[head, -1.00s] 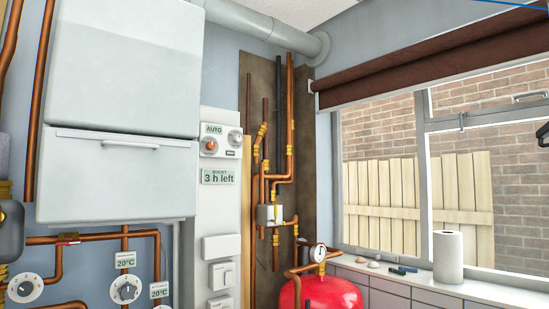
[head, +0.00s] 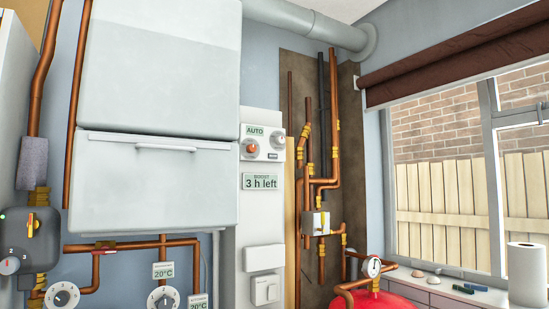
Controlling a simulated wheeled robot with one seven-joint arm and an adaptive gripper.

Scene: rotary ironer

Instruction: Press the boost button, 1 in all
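A white control panel (head: 255,215) is fixed to the wall right of the white boiler. Near its top is a label reading AUTO (head: 254,130). Below that is a round orange-red control (head: 249,147), with a pale round dial (head: 278,142) to its right. A small dark marking (head: 274,156) under the dial is too small to read. I cannot tell which control is the boost button. My gripper is not in view.
The boiler (head: 160,180) hangs left of the panel. Copper pipes (head: 307,160) and a red vessel (head: 372,300) with a gauge (head: 373,267) stand right. A white box (head: 264,258) and a switch (head: 265,290) sit below the display. A paper roll (head: 527,272) stands on the sill.

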